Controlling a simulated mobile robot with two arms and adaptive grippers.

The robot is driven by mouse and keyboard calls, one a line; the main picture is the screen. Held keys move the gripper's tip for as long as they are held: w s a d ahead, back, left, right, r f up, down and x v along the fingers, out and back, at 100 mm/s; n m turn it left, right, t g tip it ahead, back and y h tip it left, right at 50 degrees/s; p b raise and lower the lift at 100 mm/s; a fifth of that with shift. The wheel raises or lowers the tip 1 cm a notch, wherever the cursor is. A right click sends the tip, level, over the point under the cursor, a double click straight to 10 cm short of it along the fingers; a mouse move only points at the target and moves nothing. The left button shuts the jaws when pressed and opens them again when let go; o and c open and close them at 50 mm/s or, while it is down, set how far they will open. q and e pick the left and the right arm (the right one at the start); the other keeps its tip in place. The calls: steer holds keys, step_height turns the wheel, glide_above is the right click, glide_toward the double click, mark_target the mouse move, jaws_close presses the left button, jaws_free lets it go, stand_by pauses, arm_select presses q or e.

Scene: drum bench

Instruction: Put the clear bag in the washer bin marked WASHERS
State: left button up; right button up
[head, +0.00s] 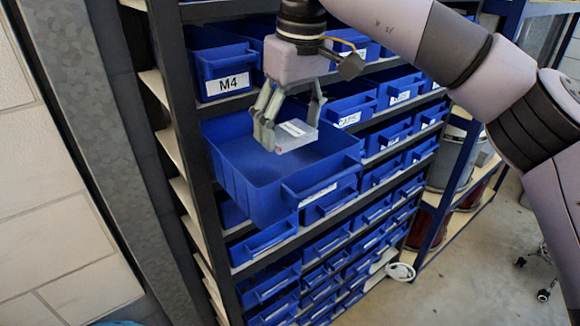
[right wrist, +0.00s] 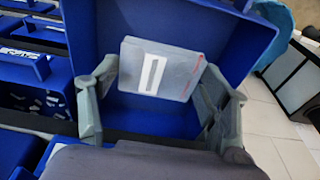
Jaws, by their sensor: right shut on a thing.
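The clear bag (head: 296,139) is a flat, see-through packet with a white label; it also shows in the right wrist view (right wrist: 181,72), with a red line near one edge. My right gripper (head: 291,124) is shut on it, one finger on each side. The bag is inside the opening of a large blue bin (head: 245,186), which is pulled out from the rack. I cannot tell whether the bag touches the bin floor. The bin's front has a white label (head: 318,195) too slanted to read, so I cannot confirm WASHERS. My left gripper is not in view.
A dark rack (head: 185,130) holds rows of blue bins. An M4 bin (head: 226,72) sits above the pulled-out bin, with more labelled bins to the right. A pale wall (head: 50,190) is at left, open floor (head: 480,265) at right.

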mark_target(291, 133)
step_height(291, 133, down, 4)
steer(key=shift+r, duration=0.1)
steer(key=shift+w+f+p, duration=0.1)
steer(key=shift+f+p, duration=0.15)
steer(key=shift+p, duration=0.05)
steer(key=shift+f, duration=0.35)
step_height(291, 133, down, 2)
steer(key=shift+a+f+p, duration=0.1)
steer(key=shift+f+p, duration=0.1)
steer(key=shift+p, duration=0.25)
steer(key=shift+f, duration=0.5)
steer(key=o, duration=0.9)
steer(key=shift+o, duration=1.3)
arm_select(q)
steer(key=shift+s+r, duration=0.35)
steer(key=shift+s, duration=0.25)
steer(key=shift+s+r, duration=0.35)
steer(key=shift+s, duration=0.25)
